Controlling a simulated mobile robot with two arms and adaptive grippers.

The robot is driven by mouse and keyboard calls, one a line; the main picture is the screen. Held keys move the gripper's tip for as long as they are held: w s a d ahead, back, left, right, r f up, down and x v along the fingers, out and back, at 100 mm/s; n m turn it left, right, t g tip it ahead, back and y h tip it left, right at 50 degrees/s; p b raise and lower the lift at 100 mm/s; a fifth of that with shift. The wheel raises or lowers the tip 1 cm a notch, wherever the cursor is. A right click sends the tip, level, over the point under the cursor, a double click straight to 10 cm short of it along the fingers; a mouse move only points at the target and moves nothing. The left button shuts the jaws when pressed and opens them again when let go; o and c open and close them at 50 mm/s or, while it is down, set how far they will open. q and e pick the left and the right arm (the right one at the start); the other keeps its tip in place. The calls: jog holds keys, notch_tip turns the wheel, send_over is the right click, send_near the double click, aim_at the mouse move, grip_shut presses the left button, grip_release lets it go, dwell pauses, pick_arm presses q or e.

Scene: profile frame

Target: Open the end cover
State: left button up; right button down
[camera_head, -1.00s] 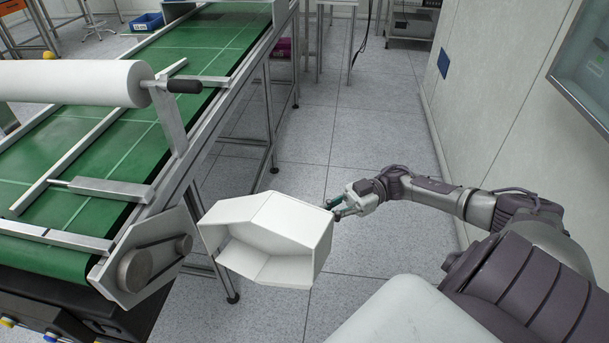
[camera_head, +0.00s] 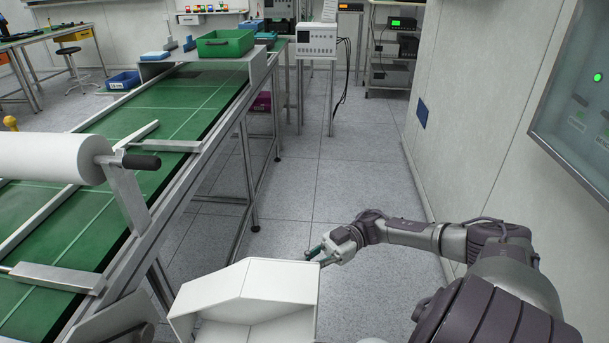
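The end cover (camera_head: 252,278) is a white open-sided box at the lower middle, swung out from the conveyor's end with its hollow side toward me. The end plate (camera_head: 112,325) beside it is uncovered and mostly cut off by the bottom edge. My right gripper (camera_head: 318,254) is at the cover's far right upper corner, its green-tipped fingers touching or very close to the edge. I cannot tell whether the fingers are closed on it. My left gripper is not in view.
The green conveyor (camera_head: 165,115) with a white roll (camera_head: 50,158) and its dark-handled bracket fills the left. A green bin (camera_head: 225,43) stands at its far end. A wall with a panel (camera_head: 580,85) is on the right. Clear tiled floor (camera_head: 315,165) lies between.

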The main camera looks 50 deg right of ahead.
jog(key=shift+f, duration=0.15)
jog(key=c, duration=1.5)
grip_release()
jog(key=v, duration=1.2)
jog(key=shift+w, duration=0.1)
